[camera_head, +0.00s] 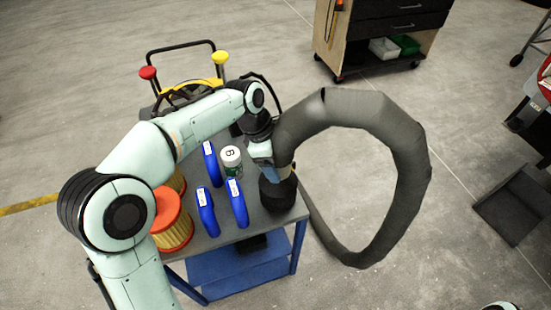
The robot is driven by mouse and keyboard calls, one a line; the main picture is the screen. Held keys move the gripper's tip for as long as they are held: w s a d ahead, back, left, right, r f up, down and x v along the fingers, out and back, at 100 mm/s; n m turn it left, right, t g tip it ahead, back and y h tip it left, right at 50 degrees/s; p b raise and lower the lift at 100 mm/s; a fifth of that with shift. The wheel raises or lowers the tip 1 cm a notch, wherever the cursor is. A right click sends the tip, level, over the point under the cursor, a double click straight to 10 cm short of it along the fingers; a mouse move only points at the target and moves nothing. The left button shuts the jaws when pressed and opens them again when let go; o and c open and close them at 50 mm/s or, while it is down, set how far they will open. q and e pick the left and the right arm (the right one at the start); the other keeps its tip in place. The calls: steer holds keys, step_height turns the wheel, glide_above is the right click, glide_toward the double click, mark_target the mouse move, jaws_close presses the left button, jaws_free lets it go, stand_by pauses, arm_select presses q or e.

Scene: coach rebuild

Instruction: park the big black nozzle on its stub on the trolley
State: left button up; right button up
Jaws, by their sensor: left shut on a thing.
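The big black nozzle (278,193) is at the right front corner of the trolley (249,229), wide end down and roughly upright. A thick grey hose (402,147) runs from its top in a large loop to the right. My left gripper (266,161) is shut on the nozzle's upper part, with my arm coming in over the trolley from the left. The stub is not visible, and I cannot tell if the nozzle touches the trolley top or sits over the stub. My right gripper is out of view.
On the trolley are several blue bottles (237,204), a white-lidded jar (231,157) and orange-capped yellow filters (172,222). Red and yellow knobs (221,57) rise at the back. A wooden cabinet (376,35) stands behind.

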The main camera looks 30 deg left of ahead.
arm_select(q)
steer(key=shift+f+b, duration=0.6)
steer(key=shift+f, duration=0.65)
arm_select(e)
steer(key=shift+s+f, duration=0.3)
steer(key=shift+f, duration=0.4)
arm_select(q)
steer(key=o, duration=1.3)
steer(key=shift+o, duration=0.2)
steer(key=shift+f, duration=0.15)
steer(key=shift+p+v, duration=1.3)
steer(key=shift+v, duration=0.5)
steer(key=shift+p+v, duration=1.6)
steer(key=shift+v, duration=0.75)
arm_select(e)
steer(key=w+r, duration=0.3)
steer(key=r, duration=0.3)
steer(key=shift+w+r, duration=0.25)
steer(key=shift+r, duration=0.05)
arm_select(q)
steer(key=shift+f, duration=0.1)
